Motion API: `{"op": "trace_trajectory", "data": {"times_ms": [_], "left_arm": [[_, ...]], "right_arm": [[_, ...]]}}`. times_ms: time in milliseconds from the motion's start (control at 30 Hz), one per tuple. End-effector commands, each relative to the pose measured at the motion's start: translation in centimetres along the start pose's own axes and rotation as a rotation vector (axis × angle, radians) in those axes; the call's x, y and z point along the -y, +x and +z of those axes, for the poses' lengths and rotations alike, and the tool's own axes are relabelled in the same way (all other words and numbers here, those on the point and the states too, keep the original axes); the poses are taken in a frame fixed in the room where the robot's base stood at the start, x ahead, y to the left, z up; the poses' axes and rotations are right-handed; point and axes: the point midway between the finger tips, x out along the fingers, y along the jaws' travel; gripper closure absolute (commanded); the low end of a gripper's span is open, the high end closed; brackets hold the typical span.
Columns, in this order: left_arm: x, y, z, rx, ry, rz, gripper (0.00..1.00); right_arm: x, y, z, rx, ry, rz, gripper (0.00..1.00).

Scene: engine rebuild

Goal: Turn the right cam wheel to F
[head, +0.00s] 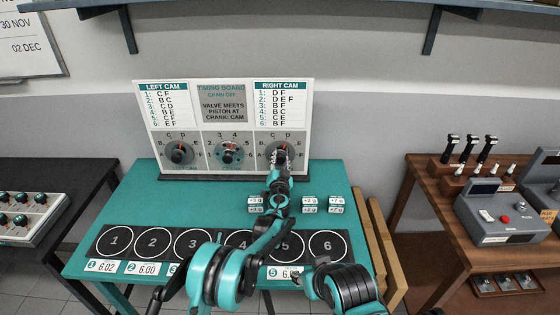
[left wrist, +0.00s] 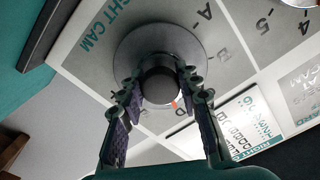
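The right cam wheel is a round grey dial on the lower right of the white timing board (head: 222,85); in the left wrist view its disc (left wrist: 122,48) and dark central knob (left wrist: 160,88) show. Its orange mark (left wrist: 173,103) points by the letter D. My left gripper (head: 279,156) is at this wheel, its two fingers (left wrist: 161,80) on opposite sides of the knob and seeming to touch it. The gripper covers part of the dial in the head view. The letter F (head: 302,155) is at the dial's right. My right arm (head: 350,290) is low at the right; its gripper is unclear.
The left cam wheel (head: 179,153) and the crank wheel (head: 228,153) are on the same board. The teal table (head: 160,205) bears numbered black circles and several small white labelled blocks (head: 309,205). A brown side table (head: 430,190) stands at the right.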

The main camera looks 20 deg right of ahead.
Motion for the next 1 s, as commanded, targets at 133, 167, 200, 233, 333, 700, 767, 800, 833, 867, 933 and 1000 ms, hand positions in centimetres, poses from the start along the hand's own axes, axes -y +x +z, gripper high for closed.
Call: {"op": "trace_trajectory", "data": {"times_ms": [133,167,200,233,333,700,767,800,833,867,933,1000], "left_arm": [[0.0,0.0,0.0,0.000,0.006,0.000,0.96],[0.0,0.0,0.0,0.000,0.010,0.000,0.96],[-0.1,0.0,0.1,0.000,0.017,0.000,0.96],[-0.1,0.0,0.1,0.000,0.023,0.000,0.96],[-0.1,0.0,0.1,0.000,0.058,0.000,0.96],[-0.1,0.0,0.1,0.000,0.335,0.000,0.96],[-0.1,0.0,0.1,0.000,0.392,0.000,0.96],[-0.1,0.0,0.1,0.000,0.431,0.000,0.96],[0.0,0.0,0.1,0.000,0.459,0.000,0.96],[0.0,0.0,0.1,0.000,0.487,0.000,0.96],[0.0,0.0,0.1,0.000,0.554,0.000,0.96],[0.0,0.0,0.1,0.000,0.621,0.000,0.96]], "right_arm": [[0.0,0.0,0.0,0.000,0.000,0.000,0.60],[0.0,0.1,0.0,0.000,0.000,0.000,0.60],[0.0,0.1,0.1,0.000,0.000,0.000,0.60],[0.0,0.1,0.1,0.000,0.000,0.000,0.60],[0.0,0.2,0.1,0.000,0.000,0.000,0.60],[0.0,0.9,0.7,0.000,0.000,0.000,0.60],[0.0,1.1,0.8,0.000,0.000,0.000,0.60],[0.0,1.1,0.8,0.000,0.000,0.000,0.60],[0.0,1.2,0.8,0.000,0.000,0.000,0.60],[0.0,1.2,0.9,0.000,0.000,0.000,0.60],[0.0,1.4,1.0,0.000,0.000,0.000,0.60],[0.0,1.5,1.1,0.000,0.000,0.000,0.60]]}}
